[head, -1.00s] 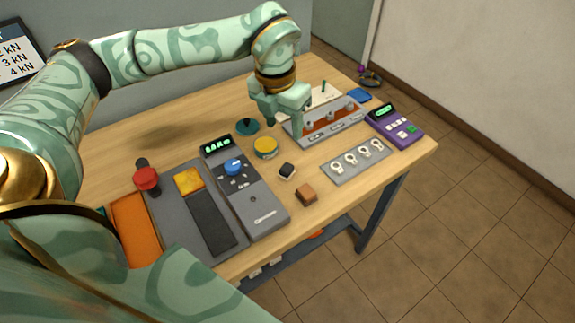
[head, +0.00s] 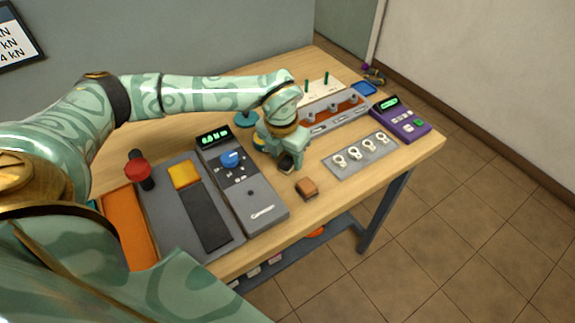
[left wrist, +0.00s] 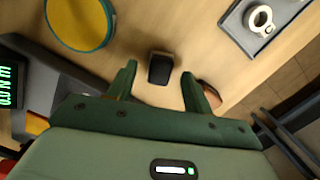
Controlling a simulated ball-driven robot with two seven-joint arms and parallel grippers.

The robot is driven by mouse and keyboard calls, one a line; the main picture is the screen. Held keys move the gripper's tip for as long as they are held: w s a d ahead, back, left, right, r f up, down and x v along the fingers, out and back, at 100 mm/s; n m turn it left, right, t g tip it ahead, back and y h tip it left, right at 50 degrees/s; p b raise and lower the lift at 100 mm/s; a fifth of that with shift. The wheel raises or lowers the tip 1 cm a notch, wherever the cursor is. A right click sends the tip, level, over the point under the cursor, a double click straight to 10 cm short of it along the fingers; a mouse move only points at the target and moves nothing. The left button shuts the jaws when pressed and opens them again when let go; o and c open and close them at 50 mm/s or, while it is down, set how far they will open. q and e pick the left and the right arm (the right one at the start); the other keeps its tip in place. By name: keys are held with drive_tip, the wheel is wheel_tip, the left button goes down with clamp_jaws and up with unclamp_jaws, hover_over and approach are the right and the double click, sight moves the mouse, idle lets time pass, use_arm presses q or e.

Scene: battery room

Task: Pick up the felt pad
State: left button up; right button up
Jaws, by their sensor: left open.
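A small black block with a grey top, possibly the felt pad, lies on the wooden table; in the head view this dark block (head: 286,168) is partly covered by my left gripper (head: 283,158). In the left wrist view, the block (left wrist: 160,68) stands between and just beyond the tips of the open left gripper (left wrist: 159,75), apart from both fingers. A brown block (head: 307,188) lies nearer the front edge; in the left wrist view this brown block (left wrist: 210,94) is partly behind the right-hand finger. I cannot tell for certain which block is felt.
A grey panel with white rings (head: 361,156) lies right of the gripper. A grey device with a blue knob (head: 262,207) is close on the left. A yellow round tin (left wrist: 80,20) stands near in the wrist view. A purple device (head: 402,122) is at the right.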

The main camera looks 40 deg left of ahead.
use_arm(q)
drive_tip(key=shift+f, duration=0.35)
drive_tip(key=shift+r, duration=0.1)
drive_tip(key=shift+c, duration=0.3)
clamp_jaws()
drive_tip(key=shift+r, duration=0.1)
drive_tip(key=shift+r, duration=0.25)
wheel_tip(320, 180, up, 3)
drive_tip(key=shift+w+f+p, duration=0.1)
drive_tip(key=shift+f+p, duration=0.1)
drive_tip(key=shift+p, duration=0.45)
drive_tip(key=s+d+r+p, duration=0.2)
drive_tip(key=d+r, duration=0.7)
drive_tip(key=d, duration=0.4)
drive_tip(key=shift+d+r, duration=0.35)
drive_tip(key=shift+d, duration=0.05)
drive_tip(key=shift+s, duration=0.1)
